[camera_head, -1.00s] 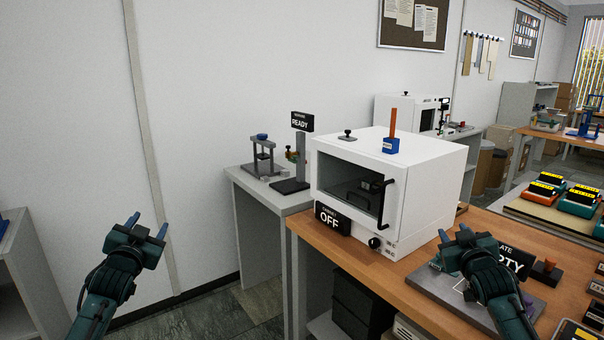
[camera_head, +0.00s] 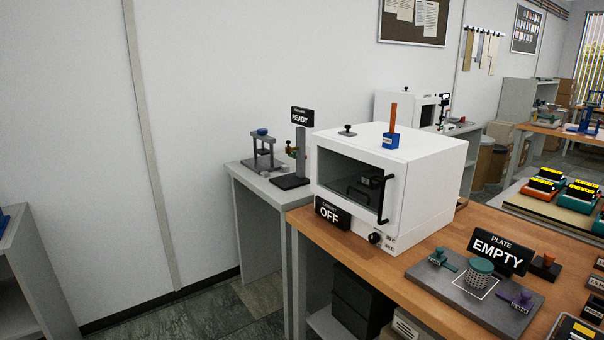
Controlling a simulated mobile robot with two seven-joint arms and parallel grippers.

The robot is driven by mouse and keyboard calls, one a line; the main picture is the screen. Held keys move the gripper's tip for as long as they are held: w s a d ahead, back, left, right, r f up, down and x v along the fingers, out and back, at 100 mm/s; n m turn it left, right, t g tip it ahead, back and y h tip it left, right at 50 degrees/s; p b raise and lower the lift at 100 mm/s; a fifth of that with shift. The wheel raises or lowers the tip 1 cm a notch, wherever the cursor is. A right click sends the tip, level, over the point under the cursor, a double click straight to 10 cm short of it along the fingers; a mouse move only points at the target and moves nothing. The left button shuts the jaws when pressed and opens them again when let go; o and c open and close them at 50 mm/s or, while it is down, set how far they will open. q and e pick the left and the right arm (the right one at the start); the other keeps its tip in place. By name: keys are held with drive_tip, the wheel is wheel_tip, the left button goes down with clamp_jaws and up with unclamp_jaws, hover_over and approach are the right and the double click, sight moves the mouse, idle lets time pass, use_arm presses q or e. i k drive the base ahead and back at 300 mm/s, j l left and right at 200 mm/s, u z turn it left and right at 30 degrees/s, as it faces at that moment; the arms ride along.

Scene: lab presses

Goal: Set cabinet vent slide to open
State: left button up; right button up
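The white cabinet (camera_head: 432,190) stands on the wooden bench, with a dark window in its front and a black bar handle (camera_head: 384,200). A small dark knob on a flat base (camera_head: 347,131) sits on its top near the front left edge; it looks like the vent slide, but I cannot read its setting. A blue block with an upright orange-brown rod (camera_head: 391,141) stands on the top too. A sign on the cabinet's front (camera_head: 331,214) reads OFF, and a dark dial (camera_head: 375,239) is low on the front. Neither gripper is in view.
A grey side table (camera_head: 245,180) holds a small press (camera_head: 263,155) and a READY sign (camera_head: 302,118).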

sight(346, 132)
drive_tip(key=i+j+z, duration=0.1)
drive_tip(key=z, duration=0.3)
drive_tip(key=i+j+z, duration=0.15)
drive_tip(key=z, duration=0.25)
drive_tip(key=i+j+z, duration=0.1)
drive_tip(key=j+z, duration=0.15)
drive_tip(key=z, duration=0.15)
drive_tip(key=i+j+z, duration=0.25)
drive_tip(key=j, duration=0.25)
drive_tip(key=j+z, duration=0.2)
drive_tip(key=j, duration=0.8)
drive_tip(key=i+j+z, duration=0.15)
drive_tip(key=j, duration=0.4)
